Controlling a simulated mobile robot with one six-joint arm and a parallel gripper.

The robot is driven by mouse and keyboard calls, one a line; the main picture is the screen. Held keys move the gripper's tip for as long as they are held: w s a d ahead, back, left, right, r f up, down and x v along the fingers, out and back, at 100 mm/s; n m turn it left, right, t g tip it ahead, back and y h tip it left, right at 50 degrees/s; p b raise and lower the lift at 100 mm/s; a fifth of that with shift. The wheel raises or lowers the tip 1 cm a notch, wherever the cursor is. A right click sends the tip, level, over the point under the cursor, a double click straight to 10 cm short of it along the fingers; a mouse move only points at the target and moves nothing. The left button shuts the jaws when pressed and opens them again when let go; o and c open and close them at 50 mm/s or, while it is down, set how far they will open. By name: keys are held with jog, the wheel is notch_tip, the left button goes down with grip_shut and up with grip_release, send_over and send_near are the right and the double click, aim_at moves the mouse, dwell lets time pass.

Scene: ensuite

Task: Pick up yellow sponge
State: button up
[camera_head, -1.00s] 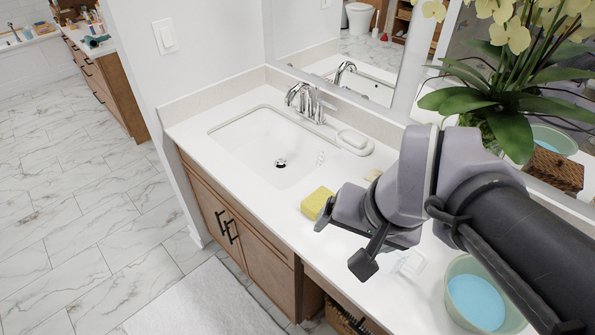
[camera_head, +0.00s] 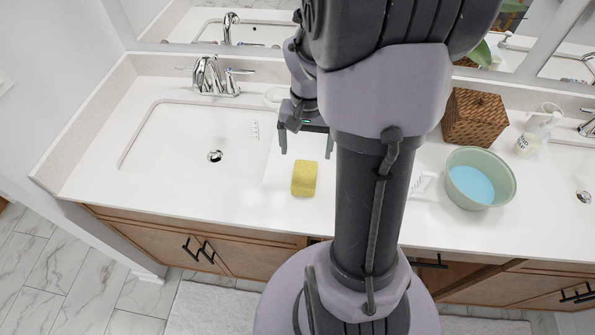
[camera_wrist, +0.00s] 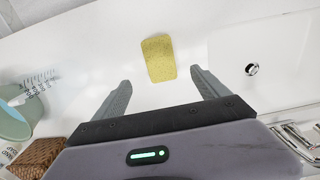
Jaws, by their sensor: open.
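The yellow sponge (camera_head: 304,178) lies flat on the white counter, just right of the left sink basin. In the wrist view the sponge (camera_wrist: 158,58) lies beyond my fingertips, roughly centred between them. My gripper (camera_head: 306,146) is open and empty, above the counter on the faucet side of the sponge. Its two fingers (camera_wrist: 160,85) are wide apart in the wrist view, and neither touches the sponge. My arm hides part of the counter to the right of the sponge in the head view.
The left sink (camera_head: 190,145) has a chrome faucet (camera_head: 212,77) behind it. To the right stand a green bowl (camera_head: 510,185) with blue contents, a woven box (camera_head: 474,117) and a soap bottle (camera_head: 531,138). Counter around the sponge is clear.

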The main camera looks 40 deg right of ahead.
aim_at(305, 174)
notch_tip(305, 174, down, 6)
jog(key=shift+f+b, duration=0.1)
jog(key=shift+b, duration=0.85)
notch_tip(305, 174, down, 6)
jog(key=b, duration=0.3)
jog(key=shift+a+r, duration=0.15)
jog(key=shift+r, duration=0.2)
jog(key=shift+c, duration=0.3)
jog(key=c, duration=1.4)
jog(key=shift+r, duration=0.1)
